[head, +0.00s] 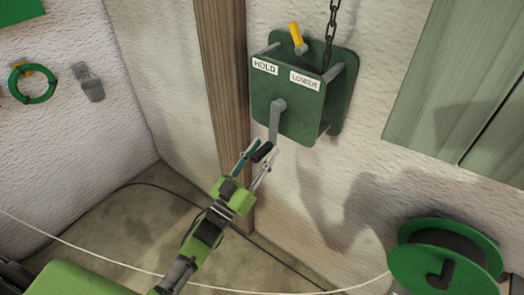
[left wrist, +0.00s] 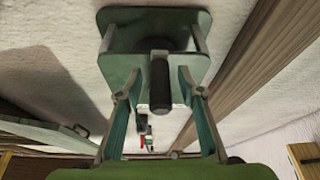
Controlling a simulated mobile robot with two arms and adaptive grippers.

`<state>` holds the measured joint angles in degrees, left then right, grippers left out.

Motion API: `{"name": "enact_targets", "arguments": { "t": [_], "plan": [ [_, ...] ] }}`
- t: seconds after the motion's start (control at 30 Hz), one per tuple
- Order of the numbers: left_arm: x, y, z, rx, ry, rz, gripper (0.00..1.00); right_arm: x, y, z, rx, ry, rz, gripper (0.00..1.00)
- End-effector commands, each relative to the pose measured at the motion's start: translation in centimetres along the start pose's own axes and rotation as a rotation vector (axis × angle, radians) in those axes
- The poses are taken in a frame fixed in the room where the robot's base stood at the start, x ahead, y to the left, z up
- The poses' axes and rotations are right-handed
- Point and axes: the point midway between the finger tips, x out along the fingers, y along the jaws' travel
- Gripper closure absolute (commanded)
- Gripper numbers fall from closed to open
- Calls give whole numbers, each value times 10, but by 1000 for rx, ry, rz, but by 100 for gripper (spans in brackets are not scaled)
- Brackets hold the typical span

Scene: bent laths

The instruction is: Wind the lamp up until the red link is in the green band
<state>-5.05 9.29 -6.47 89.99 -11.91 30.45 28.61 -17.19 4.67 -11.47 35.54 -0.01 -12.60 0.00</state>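The green winch box (head: 287,97) is fixed to the wall, with HOLD and LOWER plates on its front. Its yellow lever (head: 297,35) leans to the left at the top. A dark chain (head: 331,35) runs up from it. A grey crank arm (head: 277,120) hangs down to a black handle (head: 262,152), also in the left wrist view (left wrist: 160,82). My left gripper (head: 265,147) has its fingers on both sides of the handle, with gaps showing in the left wrist view (left wrist: 159,80). The red link and green band are not clearly identifiable. My right gripper is out of view.
A wooden post (head: 226,110) stands left of the winch. A green cable reel (head: 440,262) is at the lower right, with a pale cable (head: 120,266) running across. A green ring (head: 33,84) hangs on the left wall. Green panels (head: 470,80) are at the right.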

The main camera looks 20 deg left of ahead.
Motion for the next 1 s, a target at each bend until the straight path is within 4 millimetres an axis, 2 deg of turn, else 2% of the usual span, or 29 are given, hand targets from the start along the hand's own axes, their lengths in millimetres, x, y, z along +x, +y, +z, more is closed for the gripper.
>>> {"name": "enact_targets", "arguments": {
  "t": [0.13, 0.17, 0.27, 0.3, 0.67, 1.0],
  "plan": [
    [0, 0, 0, 0, 0, 0, 65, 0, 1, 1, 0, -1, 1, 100],
    [0, 0, 0, 0, 0, 0, 70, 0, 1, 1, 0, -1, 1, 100],
    [0, 0, 0, 0, 0, 0, 96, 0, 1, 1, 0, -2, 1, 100],
    [0, 0, 0, 0, 0, 0, 100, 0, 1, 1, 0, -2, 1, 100],
    [0, -4, 0, 32, 0, 13, 100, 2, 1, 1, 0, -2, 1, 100],
    [2, -31, -7, 231, 0, 93, 100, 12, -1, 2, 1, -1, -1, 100]
  ]
}}
